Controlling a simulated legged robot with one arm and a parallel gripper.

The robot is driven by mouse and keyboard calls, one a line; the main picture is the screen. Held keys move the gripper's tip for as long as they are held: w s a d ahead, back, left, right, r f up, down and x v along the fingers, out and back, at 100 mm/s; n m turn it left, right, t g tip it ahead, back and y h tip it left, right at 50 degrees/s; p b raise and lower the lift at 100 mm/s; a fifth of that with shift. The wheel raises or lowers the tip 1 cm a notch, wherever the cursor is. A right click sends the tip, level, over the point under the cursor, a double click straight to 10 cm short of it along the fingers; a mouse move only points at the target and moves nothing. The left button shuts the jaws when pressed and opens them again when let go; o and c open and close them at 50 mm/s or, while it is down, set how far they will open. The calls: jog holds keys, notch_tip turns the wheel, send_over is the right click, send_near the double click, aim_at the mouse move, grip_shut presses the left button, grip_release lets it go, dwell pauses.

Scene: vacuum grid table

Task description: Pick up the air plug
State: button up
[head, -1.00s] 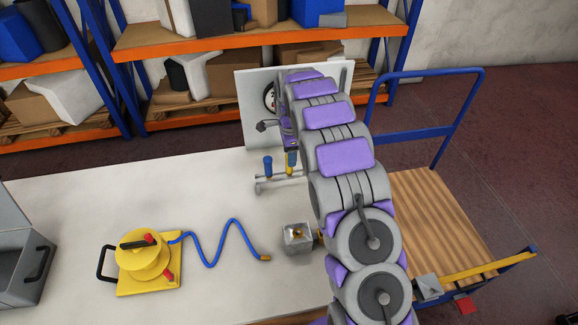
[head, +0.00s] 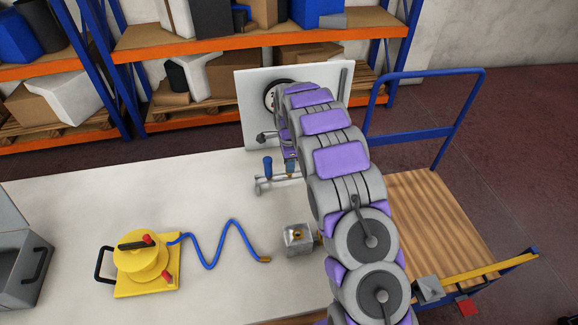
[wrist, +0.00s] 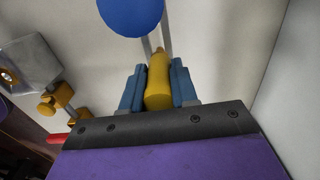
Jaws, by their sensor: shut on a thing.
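The yellow air plug (wrist: 159,82) stands between the two blue fingers of my gripper (wrist: 158,84) in the wrist view. My gripper is shut on it, with a finger against each side. The plug's narrow orange-brown tip points away from me, towards grey metal bars. In the head view my gripper (head: 290,168) is low over the far part of the white table, beside a small grey rail fixture (head: 264,186) with a blue knob (head: 267,166). The plug cannot be made out there. The blue knob (wrist: 130,14) also shows just ahead in the wrist view.
A white upright panel (head: 252,120) with a round gauge stands behind my gripper. A metal block (head: 298,239) with brass fittings sits nearer on the table. A yellow hose reel (head: 145,265) with a blue hose (head: 232,228) lies left. The table's left middle is clear.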

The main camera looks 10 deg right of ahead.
grip_shut()
jog(key=shift+r, duration=0.1)
